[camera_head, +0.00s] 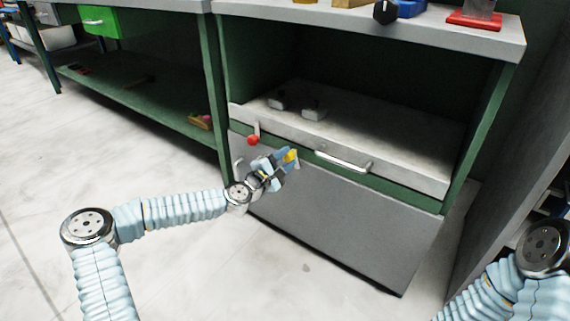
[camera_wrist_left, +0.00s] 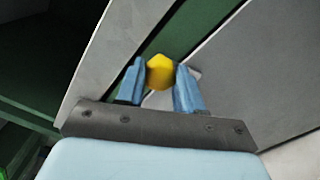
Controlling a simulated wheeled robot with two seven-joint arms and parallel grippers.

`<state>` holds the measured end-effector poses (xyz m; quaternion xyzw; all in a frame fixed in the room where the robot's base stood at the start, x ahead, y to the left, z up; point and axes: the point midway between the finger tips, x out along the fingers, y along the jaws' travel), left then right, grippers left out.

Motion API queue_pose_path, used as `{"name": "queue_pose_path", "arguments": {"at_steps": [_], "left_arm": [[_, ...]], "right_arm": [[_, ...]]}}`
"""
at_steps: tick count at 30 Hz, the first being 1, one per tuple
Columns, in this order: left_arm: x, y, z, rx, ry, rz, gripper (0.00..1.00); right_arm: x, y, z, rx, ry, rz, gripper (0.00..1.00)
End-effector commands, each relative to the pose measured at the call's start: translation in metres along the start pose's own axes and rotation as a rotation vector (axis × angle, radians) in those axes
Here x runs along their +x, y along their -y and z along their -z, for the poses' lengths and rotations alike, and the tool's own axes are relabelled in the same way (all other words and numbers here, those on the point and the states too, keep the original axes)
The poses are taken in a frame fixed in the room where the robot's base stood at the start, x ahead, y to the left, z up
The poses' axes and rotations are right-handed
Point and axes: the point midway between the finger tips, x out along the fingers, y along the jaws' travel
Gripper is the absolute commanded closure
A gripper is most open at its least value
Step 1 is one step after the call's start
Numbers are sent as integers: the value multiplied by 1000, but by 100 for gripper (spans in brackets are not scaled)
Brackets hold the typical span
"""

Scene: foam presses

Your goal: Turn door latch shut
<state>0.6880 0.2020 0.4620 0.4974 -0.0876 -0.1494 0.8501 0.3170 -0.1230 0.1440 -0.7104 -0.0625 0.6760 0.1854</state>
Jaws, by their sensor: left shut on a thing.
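A yellow latch knob (camera_head: 291,156) sits near the green strip below the cabinet's shelf edge, left of a metal bar handle (camera_head: 343,161). My left gripper (camera_head: 284,162) is shut on this knob. In the left wrist view, the yellow knob (camera_wrist_left: 160,72) shows between the two blue fingertips (camera_wrist_left: 161,84). The fingers hide part of the latch. A grey door panel (camera_head: 335,230) lies below the handle. A red knob (camera_head: 253,140) on a thin stem is left of the gripper. My right gripper is out of view.
Two small grey blocks stand on the shelf (camera_head: 385,128) inside the green cabinet. The worktop (camera_head: 300,17) above holds a red-based stand (camera_head: 474,20) and a blue item. A green bench with a green drawer (camera_head: 100,22) is at left. Floor in front is clear.

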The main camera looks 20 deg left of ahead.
Motion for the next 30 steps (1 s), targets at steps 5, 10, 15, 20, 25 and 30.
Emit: {"name": "queue_pose_path", "arguments": {"at_steps": [5,10,15,20,25,30], "left_arm": [[-1,4,2,134,-1,3,94],[0,3,2,232,-1,3,94],[-1,3,2,294,-1,4,94],[-1,2,2,321,-1,4,94],[-1,2,1,331,-1,4,94],[-1,2,1,331,-1,5,94]], "right_arm": [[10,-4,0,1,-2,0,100],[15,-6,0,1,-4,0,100],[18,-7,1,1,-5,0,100],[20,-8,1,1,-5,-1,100],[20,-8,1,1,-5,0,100],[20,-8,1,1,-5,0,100]]}}
